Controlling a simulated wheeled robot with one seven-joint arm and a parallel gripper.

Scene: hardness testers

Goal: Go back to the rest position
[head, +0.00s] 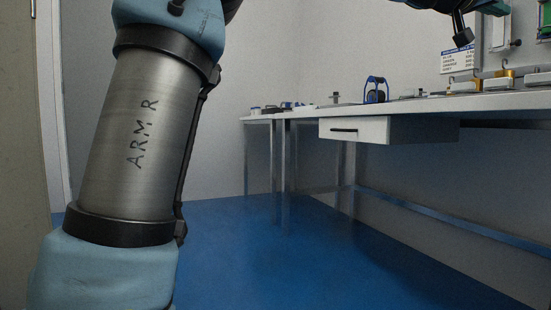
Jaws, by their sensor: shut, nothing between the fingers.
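My arm fills the left side of the head view, with a bare metal link between blue joints. Its far end comes back into view at the top right. There my gripper (463,36) shows as a small dark shape pointing down, in front of the wall above the bench (300,112). The fingers look closed together, and I see nothing held between them. It appears apart from the bench top and the things on it. The middle of the arm is cut off by the top edge of the view.
A blue-framed device (376,90) stands on the bench above a white drawer (354,130), which looks shut. Small instruments and brass-coloured weights (497,82) stand at the right, below a wall sign (460,58). The blue floor (270,250) is clear. A door edge (22,150) is at left.

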